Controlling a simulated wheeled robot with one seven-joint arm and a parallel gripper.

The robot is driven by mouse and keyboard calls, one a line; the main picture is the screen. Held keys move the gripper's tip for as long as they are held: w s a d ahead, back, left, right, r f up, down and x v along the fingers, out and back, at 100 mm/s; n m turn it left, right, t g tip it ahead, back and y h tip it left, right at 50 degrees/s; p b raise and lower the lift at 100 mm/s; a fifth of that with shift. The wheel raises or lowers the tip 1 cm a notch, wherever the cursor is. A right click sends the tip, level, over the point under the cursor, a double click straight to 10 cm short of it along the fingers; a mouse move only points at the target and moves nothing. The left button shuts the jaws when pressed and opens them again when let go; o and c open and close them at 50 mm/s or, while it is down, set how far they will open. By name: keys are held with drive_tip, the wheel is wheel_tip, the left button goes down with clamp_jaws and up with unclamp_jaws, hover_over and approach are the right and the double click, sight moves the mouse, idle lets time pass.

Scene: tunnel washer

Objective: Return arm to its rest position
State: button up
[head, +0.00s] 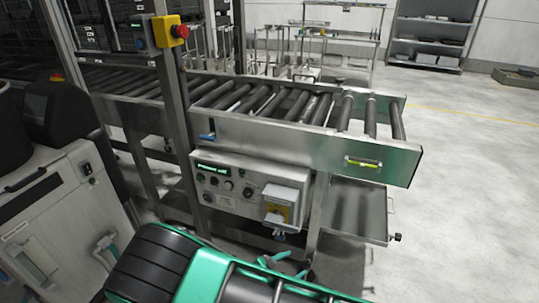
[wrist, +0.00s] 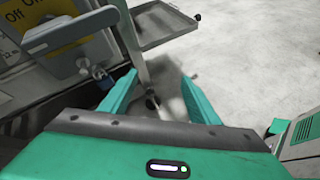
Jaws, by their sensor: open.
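My gripper (wrist: 160,92) shows in the wrist view with its two teal fingers spread apart and nothing between them. In the head view my gripper (head: 290,263) is partly hidden behind my green arm at the bottom middle. It is below and close to the grey switch box with a yellow plate (head: 278,212) on the control panel (head: 232,190). In the wrist view the switch's yellow plate (wrist: 18,22) and grey handle (wrist: 70,35) are at the upper left, apart from the fingers.
A roller conveyor (head: 370,150) runs above the panel. A metal tray (head: 358,210) juts out to the panel's right. A post with a red emergency button (head: 181,31) stands at the left. A grey machine (head: 60,220) stands at the lower left. Open floor (head: 470,200) lies right.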

drive_tip(key=s+d+r+m+g+y, duration=0.2)
drive_tip(key=d+r+m+g, duration=0.3)
drive_tip(key=d+r+m, duration=0.55)
drive_tip(key=s+d+r+m+g+y, duration=0.15)
drive_tip(key=d+r+m+g, duration=0.5)
drive_tip(key=d+r, duration=0.7)
drive_tip(key=s+d+r+m+t+y, duration=0.1)
drive_tip(key=s+d+r+m, duration=0.2)
drive_tip(key=s, duration=0.4)
drive_tip(key=s+d+r+m+y, duration=0.2)
drive_tip(key=s+d+r+m, duration=0.1)
drive_tip(key=s+r+m, duration=0.2)
drive_tip(key=s+d+r+m+t+y, duration=0.1)
drive_tip(key=s+d+r+m+y, duration=0.1)
drive_tip(key=s+r+m, duration=0.3)
drive_tip(key=s+d, duration=0.1)
drive_tip(key=s, duration=0.3)
drive_tip(key=shift+d+r+t, duration=0.2)
drive_tip(key=shift+r+t, duration=0.15)
drive_tip(key=shift+w+f, duration=0.25)
drive_tip(key=shift+w, duration=0.3)
